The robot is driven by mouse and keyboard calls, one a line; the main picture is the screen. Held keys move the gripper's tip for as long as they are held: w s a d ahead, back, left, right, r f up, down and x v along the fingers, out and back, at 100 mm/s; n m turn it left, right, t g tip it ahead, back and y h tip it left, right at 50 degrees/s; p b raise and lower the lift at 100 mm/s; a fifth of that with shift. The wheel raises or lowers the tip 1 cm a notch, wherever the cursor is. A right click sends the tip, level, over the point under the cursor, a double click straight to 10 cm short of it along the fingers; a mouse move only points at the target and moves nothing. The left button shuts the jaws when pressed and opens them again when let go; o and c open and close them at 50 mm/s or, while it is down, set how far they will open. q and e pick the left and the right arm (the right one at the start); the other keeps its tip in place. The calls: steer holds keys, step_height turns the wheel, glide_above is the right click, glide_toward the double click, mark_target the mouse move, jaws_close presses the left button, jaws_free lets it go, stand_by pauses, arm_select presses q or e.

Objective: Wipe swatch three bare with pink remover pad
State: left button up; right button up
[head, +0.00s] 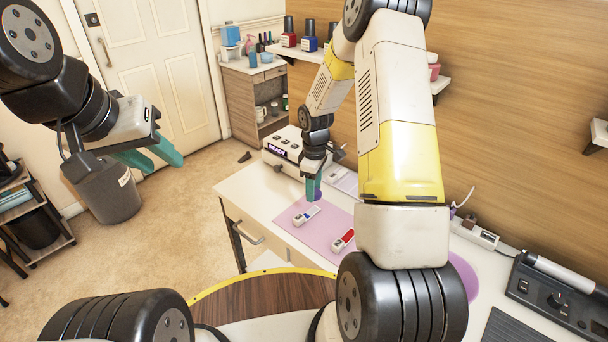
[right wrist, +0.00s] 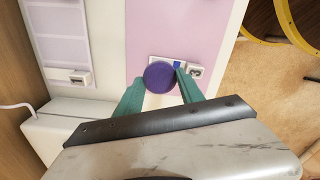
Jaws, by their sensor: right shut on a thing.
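A white swatch with a blue patch (head: 306,215) lies on the pink mat (head: 283,231). A second white swatch with a red patch (head: 343,239) lies to its right, nearer me. My right gripper (head: 313,190) is shut on a round purple thing (right wrist: 160,76), just behind the blue swatch in the head view. In the right wrist view the purple thing partly covers the blue swatch; its underside is hidden, and I see no pink pad. My left gripper (head: 160,158) is open and empty, left of the desk.
A power strip (head: 474,234), a pink disc (head: 463,278) and a dark console (head: 560,295) are on the right. My right arm hides part of the desk.

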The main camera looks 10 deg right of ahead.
steer(key=shift+r, duration=1.5)
